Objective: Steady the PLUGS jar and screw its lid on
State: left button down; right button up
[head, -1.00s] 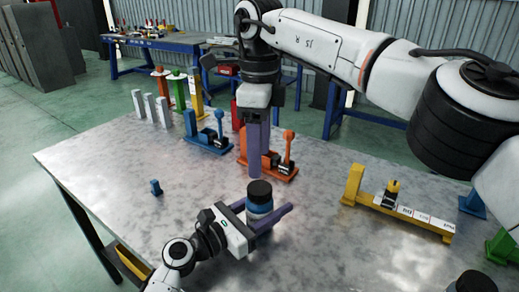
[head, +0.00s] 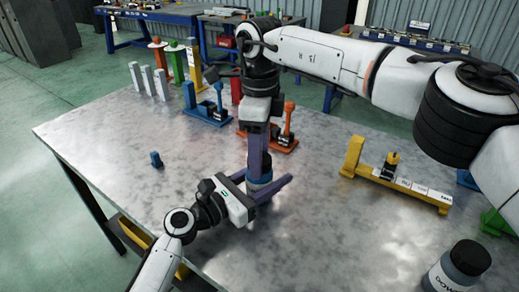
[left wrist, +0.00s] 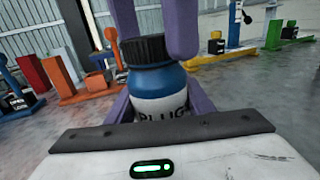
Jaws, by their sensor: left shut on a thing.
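The PLUGS jar (left wrist: 158,88) has a blue upper body, a white label and a black lid (left wrist: 143,49) on top. It stands upright on the table in the left wrist view. In the head view only a blue piece of the jar (head: 260,185) shows. My left gripper (head: 266,182) is shut around the jar's body from the near side. My right gripper (head: 260,165) points straight down over the jar, its purple fingers at the lid's height, one partly covering it. The frames do not show whether they press on the lid.
A second jar with a black lid (head: 458,267) stands at the front right. A yellow stand (head: 395,187), a small blue piece (head: 156,160), blue (head: 205,112) and orange (head: 275,137) fixtures and white posts (head: 148,82) are on the table.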

jog(key=c, duration=0.9)
jog(key=m, duration=0.3)
jog(key=shift+c, duration=0.2)
jog(key=m, duration=0.5)
jog(key=shift+m, duration=0.4)
jog(key=o, duration=1.3)
jog(key=shift+c, duration=0.2)
notch_tip(320, 180, up, 12)
pick_arm(q)
jog(key=c, duration=0.8)
grip_release()
